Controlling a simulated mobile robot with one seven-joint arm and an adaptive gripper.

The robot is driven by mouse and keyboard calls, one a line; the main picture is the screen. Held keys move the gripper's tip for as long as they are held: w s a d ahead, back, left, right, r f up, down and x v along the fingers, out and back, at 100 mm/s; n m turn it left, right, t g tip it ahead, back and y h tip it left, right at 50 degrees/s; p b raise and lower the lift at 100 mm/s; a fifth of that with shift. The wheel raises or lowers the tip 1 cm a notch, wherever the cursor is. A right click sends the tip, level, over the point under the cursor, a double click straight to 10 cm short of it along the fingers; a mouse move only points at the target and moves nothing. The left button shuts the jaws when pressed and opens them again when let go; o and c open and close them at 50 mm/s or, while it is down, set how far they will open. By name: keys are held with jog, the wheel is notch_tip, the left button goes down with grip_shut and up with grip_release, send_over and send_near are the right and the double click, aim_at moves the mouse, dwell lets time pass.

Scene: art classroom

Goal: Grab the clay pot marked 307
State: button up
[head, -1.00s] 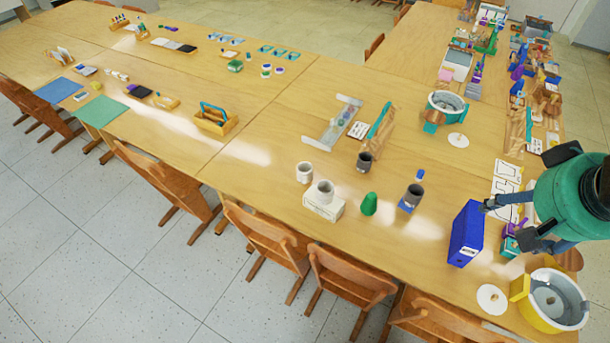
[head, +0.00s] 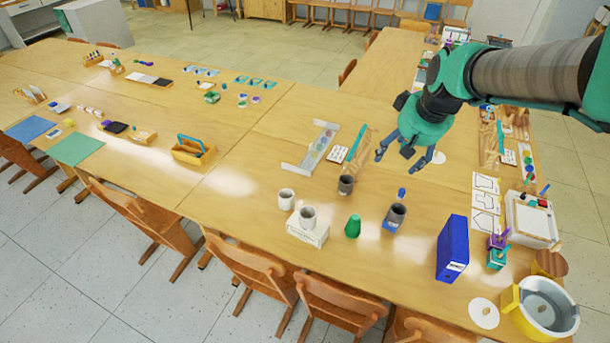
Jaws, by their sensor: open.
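Several small pots stand on the wooden table in the head view. A pale pot (head: 286,200) stands directly on the table. A grey pot (head: 307,218) stands on a white box (head: 303,236). A dark pot (head: 346,186) stands on the table behind them. Another dark pot (head: 397,214) stands on a blue base, to the right of a green cone-like object (head: 352,228). No number 307 can be read on any pot. My gripper (head: 402,158) is open and empty, above the table and higher in the picture than the pots.
A blue upright binder (head: 452,248) stands right of the pots. A yellow-sided basin (head: 541,308) and a white disc (head: 484,313) are at the front right. A grey rack (head: 309,150) lies behind the pots. Wooden chairs (head: 338,303) line the front edge.

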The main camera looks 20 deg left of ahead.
jog(key=w+a+f+n, duration=0.2)
jog(key=w+a+f, duration=0.3)
jog(key=a+f, duration=0.3)
jog(key=n+g+b, duration=0.1)
jog(key=n+g, duration=0.1)
jog(key=n, duration=0.2)
send_near(288, 193)
notch_tip(288, 193, up, 3)
jog(key=s+d, duration=0.2)
jog(key=s, duration=0.1)
jog(key=shift+d+f+y, duration=0.1)
jog(key=shift+y, duration=0.2)
jog(key=shift+f, duration=0.15)
jog(key=shift+b+x, duration=0.8)
jog(key=shift+x, duration=3.4)
jog(key=shift+b+x, duration=0.6)
jog(key=shift+x, duration=2)
jog(key=shift+c, duration=0.6)
